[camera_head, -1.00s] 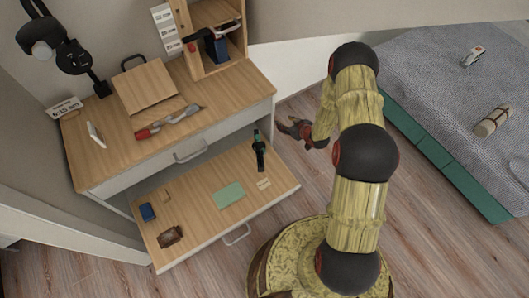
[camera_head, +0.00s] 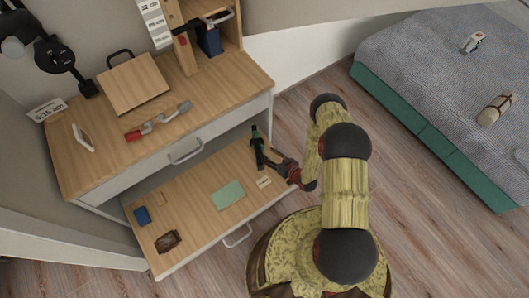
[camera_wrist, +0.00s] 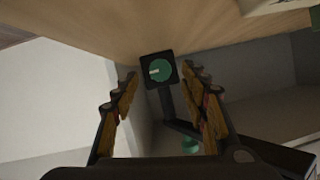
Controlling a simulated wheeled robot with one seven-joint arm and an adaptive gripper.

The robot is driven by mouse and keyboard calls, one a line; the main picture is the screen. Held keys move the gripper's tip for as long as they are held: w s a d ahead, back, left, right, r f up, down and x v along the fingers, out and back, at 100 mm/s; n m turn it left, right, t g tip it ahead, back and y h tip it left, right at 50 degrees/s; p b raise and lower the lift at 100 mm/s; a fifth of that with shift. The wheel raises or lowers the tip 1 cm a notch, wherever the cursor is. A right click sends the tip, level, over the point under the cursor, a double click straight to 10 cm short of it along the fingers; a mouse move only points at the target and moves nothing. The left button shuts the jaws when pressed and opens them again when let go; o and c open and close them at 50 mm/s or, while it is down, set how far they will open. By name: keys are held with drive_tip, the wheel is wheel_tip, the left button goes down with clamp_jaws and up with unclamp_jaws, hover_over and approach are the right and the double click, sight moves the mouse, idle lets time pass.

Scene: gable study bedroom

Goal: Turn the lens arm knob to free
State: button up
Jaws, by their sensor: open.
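The lens arm knob (camera_wrist: 163,70) is a green disc on a black square plate in the wrist view. Its pale pointer mark lies on the disc's left side, nearly level. In the head view, a black upright device with green parts (camera_head: 257,148) stands at the right end of the open drawer. My gripper (camera_head: 268,162) is beside this device. In the wrist view, my gripper (camera_wrist: 162,78) is open, its fingers on either side of the knob in the picture with visible gaps. I cannot tell the distance in depth, or read any label by the knob.
The pulled-out drawer (camera_head: 195,220) also holds a green card (camera_head: 228,194), a small tag (camera_head: 264,183), a blue box (camera_head: 142,215) and a brown item (camera_head: 167,241). The desk top (camera_head: 210,90) overhangs behind it. The floor to the right is clear up to the bed (camera_head: 430,150).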

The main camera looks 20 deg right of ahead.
drive_tip(key=shift+b+x, duration=0.5)
drive_tip(key=shift+x, duration=1.3)
drive_tip(key=shift+c, duration=0.4)
drive_tip(key=c, duration=1.1)
drive_tip(key=shift+o, duration=0.2)
drive_tip(key=shift+a+r+n+h+p, duration=0.15)
drive_tip(key=shift+n+h+p, duration=0.2)
drive_tip(key=shift+n+h, duration=0.45)
drive_tip(key=shift+n, duration=0.3)
drive_tip(key=o, duration=1.1)
drive_tip(key=shift+c, duration=0.2)
